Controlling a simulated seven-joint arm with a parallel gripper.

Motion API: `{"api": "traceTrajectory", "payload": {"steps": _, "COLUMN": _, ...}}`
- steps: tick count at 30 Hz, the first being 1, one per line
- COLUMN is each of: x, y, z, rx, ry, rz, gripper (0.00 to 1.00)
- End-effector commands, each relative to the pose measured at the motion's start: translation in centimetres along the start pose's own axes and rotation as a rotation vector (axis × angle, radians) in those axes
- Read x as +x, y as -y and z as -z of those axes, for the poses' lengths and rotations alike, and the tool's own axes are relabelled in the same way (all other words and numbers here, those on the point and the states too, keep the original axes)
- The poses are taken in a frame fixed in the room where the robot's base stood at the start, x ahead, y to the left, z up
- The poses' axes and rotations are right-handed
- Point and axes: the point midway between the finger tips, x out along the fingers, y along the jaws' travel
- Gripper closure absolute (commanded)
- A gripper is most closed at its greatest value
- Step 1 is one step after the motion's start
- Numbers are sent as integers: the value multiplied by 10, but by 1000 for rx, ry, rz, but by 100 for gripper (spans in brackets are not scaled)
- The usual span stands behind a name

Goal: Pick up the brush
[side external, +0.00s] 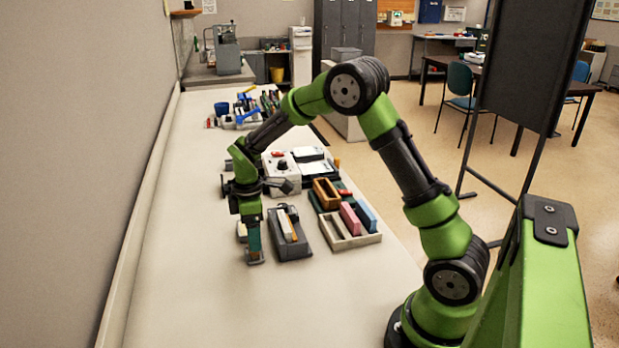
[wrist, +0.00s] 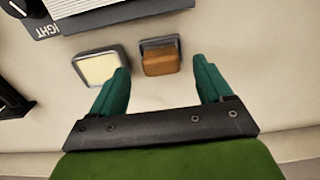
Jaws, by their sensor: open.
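A small brown wooden block with a dark grey edge (wrist: 161,58), which looks like the brush, lies on the pale table in the wrist view. My gripper (wrist: 160,72) is open, with one teal finger on each side of the block's near end and a gap on both sides. Nothing is held. The left fingertip overlaps the corner of a cream pad in a grey frame (wrist: 98,67) in the picture; I cannot tell whether they touch. In the side view my gripper (side external: 254,260) points down low over the table, and the brown block cannot be made out there.
A dark grey holder with pale and orange pieces (side external: 289,247) stands just right of my gripper. Beyond it is a beige tray (side external: 352,242) with pink and blue blocks. A knobbed device (side external: 281,183) stands farther back. The table's near left part is clear beside the wall.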

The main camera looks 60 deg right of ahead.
Motion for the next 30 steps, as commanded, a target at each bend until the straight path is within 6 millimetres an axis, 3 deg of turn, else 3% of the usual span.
{"api": "traceTrajectory", "payload": {"steps": 6, "x": 32, "y": 2, "z": 1, "rx": 1, "ry": 2, "rz": 3, "gripper": 21}}
{"api": "traceTrajectory", "payload": {"steps": 16, "x": 38, "y": 1, "z": 2, "rx": 1, "ry": 0, "rz": 0, "gripper": 23}}
{"api": "traceTrajectory", "payload": {"steps": 26, "x": 38, "y": 1, "z": 2, "rx": 1, "ry": 0, "rz": 1, "gripper": 73}}
{"api": "traceTrajectory", "payload": {"steps": 30, "x": 37, "y": 1, "z": 2, "rx": 1, "ry": 0, "rz": 0, "gripper": 76}}
